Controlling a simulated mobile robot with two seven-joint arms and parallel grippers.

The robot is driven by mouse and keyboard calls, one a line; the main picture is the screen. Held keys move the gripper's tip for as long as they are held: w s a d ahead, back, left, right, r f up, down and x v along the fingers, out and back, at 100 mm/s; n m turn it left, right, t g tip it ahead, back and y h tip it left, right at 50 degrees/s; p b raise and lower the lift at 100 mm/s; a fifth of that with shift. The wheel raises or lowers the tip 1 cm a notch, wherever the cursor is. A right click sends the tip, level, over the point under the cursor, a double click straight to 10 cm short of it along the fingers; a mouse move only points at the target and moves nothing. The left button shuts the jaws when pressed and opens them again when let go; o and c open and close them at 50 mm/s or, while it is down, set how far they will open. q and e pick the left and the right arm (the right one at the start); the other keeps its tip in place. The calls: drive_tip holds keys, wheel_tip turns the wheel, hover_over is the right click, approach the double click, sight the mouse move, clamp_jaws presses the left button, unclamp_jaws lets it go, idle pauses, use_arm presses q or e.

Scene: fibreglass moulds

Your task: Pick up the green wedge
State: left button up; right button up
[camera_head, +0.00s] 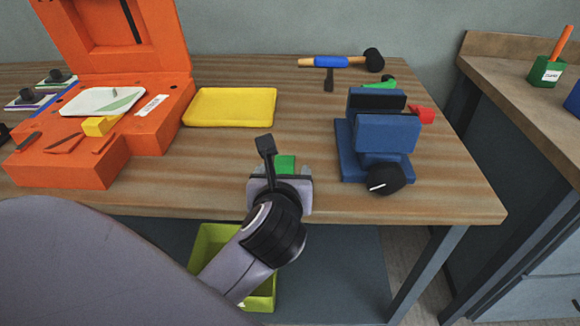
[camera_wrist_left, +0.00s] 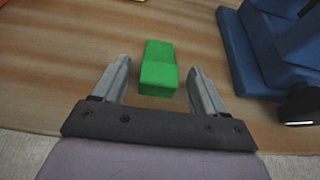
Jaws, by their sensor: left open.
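The green wedge (camera_wrist_left: 158,68) lies on the wooden table between my left gripper's fingers in the left wrist view, with its near end between the fingertips. In the head view only part of the green wedge (camera_head: 285,163) shows past my gripper. My left gripper (camera_head: 280,172) is open near the table's front edge. In the left wrist view its two grey fingers (camera_wrist_left: 158,78) stand apart on either side of the wedge, with visible gaps. My right gripper is not in view.
A blue vise (camera_head: 385,133) stands right of the gripper. A yellow tray (camera_head: 231,107) lies behind it, and an orange case (camera_head: 158,123) stands open at left. A hammer (camera_head: 330,62) lies at the back. A green bin (camera_head: 262,296) is below the table.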

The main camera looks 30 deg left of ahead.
use_arm(q)
drive_tip(key=shift+w, duration=0.1)
drive_tip(key=c, duration=1.1)
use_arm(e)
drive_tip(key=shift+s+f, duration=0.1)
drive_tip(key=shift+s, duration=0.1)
use_arm(q)
drive_tip(key=shift+c, duration=0.2)
wheel_tip(320, 180, up, 9)
drive_tip(key=shift+r+p, duration=0.15)
drive_tip(key=shift+p, duration=1)
drive_tip(key=shift+r, duration=0.4)
drive_tip(key=shift+s+d+f+m+t+h+p, duration=0.1)
drive_tip(key=shift+d+f+m+t+h+p, duration=0.25)
drive_tip(key=shift+d+f+m+h+p, duration=0.45)
drive_tip(key=shift+s+d+f+m+t+h+p, duration=0.15)
drive_tip(key=shift+d+f+m+t+h+p, duration=0.3)
drive_tip(key=shift+d+m+h+p, duration=0.7)
drive_tip(key=shift+s+d+f+m+t+h+p, duration=0.1)
drive_tip(key=shift+d+f+m+t+h+p, duration=0.35)
drive_tip(key=shift+m+h+p, duration=0.95)
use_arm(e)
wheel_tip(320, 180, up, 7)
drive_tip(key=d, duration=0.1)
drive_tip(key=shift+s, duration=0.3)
